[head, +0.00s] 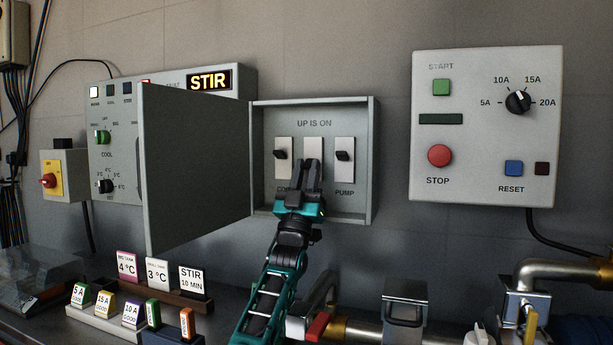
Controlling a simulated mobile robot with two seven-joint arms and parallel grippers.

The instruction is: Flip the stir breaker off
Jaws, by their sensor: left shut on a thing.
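The open breaker box (256,160) hangs on the wall with "UP IS ON" printed inside. It has three switches in a row. The left switch (281,172) has a label partly covered by my gripper. The right switch (344,174) is labelled PUMP. The middle switch (313,146), between them, has its label and lever hidden behind my gripper. My left gripper (312,166) is in front of the middle switch, with its fingers shut on what appears to be that switch's lever. Whether the lever is up or down cannot be seen. My right gripper is out of view.
The box's grey door (195,165) stands open to the left, partly covering a control panel with a lit STIR display (209,80). A START/STOP panel (487,128) is at right. Below are small label cards (191,280), pipes (365,331) and a metal clamp-like block (405,305).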

